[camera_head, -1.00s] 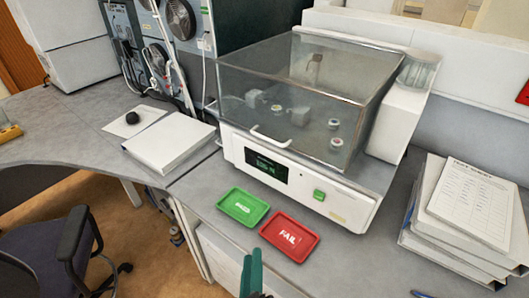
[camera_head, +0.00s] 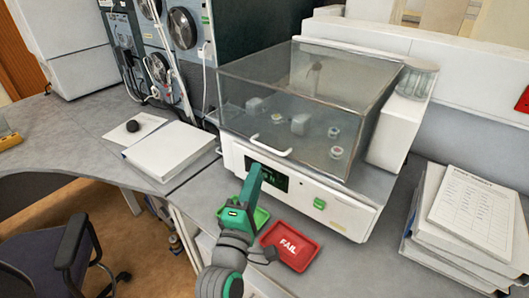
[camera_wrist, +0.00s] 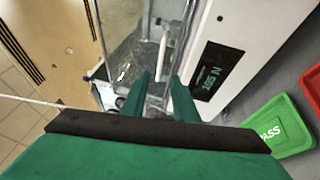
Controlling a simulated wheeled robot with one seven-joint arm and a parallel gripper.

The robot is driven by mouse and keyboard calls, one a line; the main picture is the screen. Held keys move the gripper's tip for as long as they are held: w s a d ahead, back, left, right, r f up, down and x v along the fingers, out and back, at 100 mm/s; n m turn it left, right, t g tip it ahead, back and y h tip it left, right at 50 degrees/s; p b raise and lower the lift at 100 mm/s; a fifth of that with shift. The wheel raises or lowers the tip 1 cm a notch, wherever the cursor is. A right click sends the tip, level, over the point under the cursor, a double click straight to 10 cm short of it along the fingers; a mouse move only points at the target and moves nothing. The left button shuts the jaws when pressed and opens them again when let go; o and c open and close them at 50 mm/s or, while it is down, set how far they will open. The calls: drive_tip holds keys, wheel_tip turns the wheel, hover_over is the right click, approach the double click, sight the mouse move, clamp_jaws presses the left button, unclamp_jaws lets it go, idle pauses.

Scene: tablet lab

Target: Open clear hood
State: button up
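The clear hood (camera_head: 305,85) is a see-through box lid, closed on the white machine (camera_head: 335,210). Its white bar handle (camera_head: 270,146) is on the lower front edge; the handle also shows in the wrist view (camera_wrist: 163,48). My green gripper (camera_head: 254,168) is in front of the machine, its tips just below and left of the handle and overlapping the dark display (camera_head: 280,180). In the wrist view my gripper (camera_wrist: 160,76) has its two fingers apart, with the handle beyond the gap. Nothing is held. Whether a finger touches the machine cannot be told.
A green PASS tray (camera_head: 262,215), partly hidden by my arm, and a red FAIL tray (camera_head: 290,245) lie before the machine. A white binder (camera_head: 170,149) is left, stacked papers (camera_head: 470,210) right. Small round-topped items (camera_head: 335,132) are under the hood.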

sight(266, 148)
drive_tip(key=x, duration=0.9)
drive_tip(key=shift+w+d, duration=0.1)
drive_tip(key=shift+w, duration=0.05)
clamp_jaws()
idle(1.1)
